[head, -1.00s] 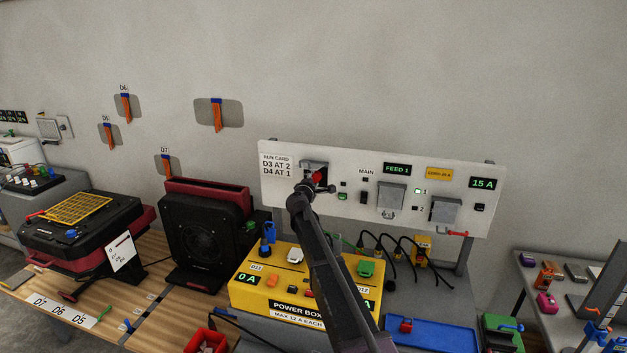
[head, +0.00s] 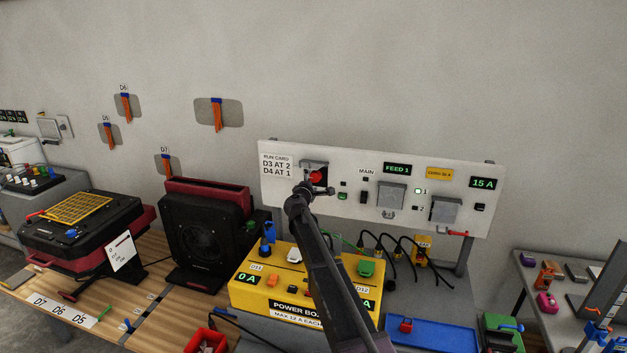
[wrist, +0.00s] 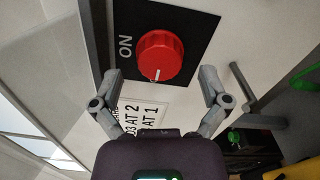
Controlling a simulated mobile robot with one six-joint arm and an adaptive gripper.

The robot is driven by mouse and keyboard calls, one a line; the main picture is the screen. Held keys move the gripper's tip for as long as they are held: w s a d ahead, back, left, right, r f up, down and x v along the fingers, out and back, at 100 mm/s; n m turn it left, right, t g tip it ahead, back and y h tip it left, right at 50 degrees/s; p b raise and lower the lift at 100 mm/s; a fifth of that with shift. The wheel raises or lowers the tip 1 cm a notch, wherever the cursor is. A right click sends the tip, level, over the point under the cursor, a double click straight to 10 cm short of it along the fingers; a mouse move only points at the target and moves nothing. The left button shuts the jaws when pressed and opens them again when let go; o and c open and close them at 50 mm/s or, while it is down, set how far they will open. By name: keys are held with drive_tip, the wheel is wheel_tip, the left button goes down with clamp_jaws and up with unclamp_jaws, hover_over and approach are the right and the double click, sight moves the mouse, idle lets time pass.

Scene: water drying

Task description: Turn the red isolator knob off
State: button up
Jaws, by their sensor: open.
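The red isolator knob (wrist: 160,55) sits on a black plate (wrist: 190,22) in the wrist view. Its white pointer mark is at its lower edge in that view, about a quarter turn from the word ON on the left; no OFF label can be read. In the head view the knob (head: 316,176) shows at the upper left of the white panel (head: 440,177), partly behind my gripper (head: 314,189). In the wrist view my gripper (wrist: 160,82) is open and empty, its fingers apart on either side of the knob's near edge, with no clear contact.
A metal bar handle (wrist: 250,90) stands close to the right finger. Below the panel are a yellow power box (head: 262,293), black cables (head: 400,250) and a blue tray (head: 432,335). A black fan unit (head: 205,235) stands to the left.

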drive_tip(key=v, duration=1)
drive_tip(key=s+d+f+m+g+h, duration=0.1)
drive_tip(key=s+d+f+m+g, duration=0.45)
drive_tip(key=s+d, duration=0.35)
drive_tip(key=s+d+f+m+g+h, duration=0.2)
drive_tip(key=s+d+f+m+g, duration=0.35)
drive_tip(key=d, duration=0.55)
drive_tip(key=s+f+m+g+y, duration=0.3)
drive_tip(key=s, duration=1)
drive_tip(key=s+d+f+m+g+y, duration=0.1)
drive_tip(key=s+f+m+g+y, duration=0.2)
drive_tip(key=s, duration=1)
drive_tip(key=shift+d+f+m+y, duration=0.2)
drive_tip(key=shift+f+m+y, duration=0.1)
drive_tip(key=shift+f+y, duration=0.5)
